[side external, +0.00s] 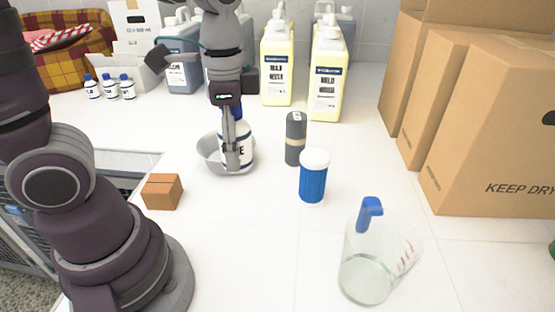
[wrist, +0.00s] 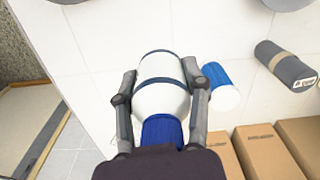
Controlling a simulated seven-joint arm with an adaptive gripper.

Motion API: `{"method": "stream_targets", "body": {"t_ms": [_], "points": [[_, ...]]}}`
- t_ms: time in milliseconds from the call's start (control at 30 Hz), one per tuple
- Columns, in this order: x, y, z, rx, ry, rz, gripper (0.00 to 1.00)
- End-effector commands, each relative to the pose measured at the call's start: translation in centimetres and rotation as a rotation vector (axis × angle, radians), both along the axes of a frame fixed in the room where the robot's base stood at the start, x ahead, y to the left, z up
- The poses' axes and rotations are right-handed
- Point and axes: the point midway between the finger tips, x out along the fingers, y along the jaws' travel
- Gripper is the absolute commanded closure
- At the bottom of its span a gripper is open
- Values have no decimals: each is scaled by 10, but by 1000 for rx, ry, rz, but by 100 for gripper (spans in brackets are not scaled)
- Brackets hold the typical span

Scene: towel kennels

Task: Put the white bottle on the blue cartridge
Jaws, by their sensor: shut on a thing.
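The white bottle (side external: 246,152) has a blue cap and dark blue bands. My gripper (side external: 231,158) is shut on it, with one finger on each side in the wrist view (wrist: 163,92). The bottle (wrist: 162,68) looks upright; I cannot tell whether its base touches the table. The blue cartridge (side external: 312,183) stands upright on the table, to the right of and nearer the side camera than the bottle. It has a white top and also shows right of my gripper in the wrist view (wrist: 216,80).
A dark cylinder (side external: 295,140) stands just behind the cartridge. A glass jug (side external: 368,275) is in front, a small brown box (side external: 162,192) at left. Large cartons (side external: 490,130) line the right; yellow jugs (side external: 327,80) stand behind.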

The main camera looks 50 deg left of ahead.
Motion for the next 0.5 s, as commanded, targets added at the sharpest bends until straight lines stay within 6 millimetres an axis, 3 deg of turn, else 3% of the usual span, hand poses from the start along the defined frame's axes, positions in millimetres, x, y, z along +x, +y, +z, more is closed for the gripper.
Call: {"method": "stream_targets", "body": {"t_ms": [300,500], "points": [[83,-2,-9,1,4,-3,95],[126,-4,-14,1,4,-3,95]]}}
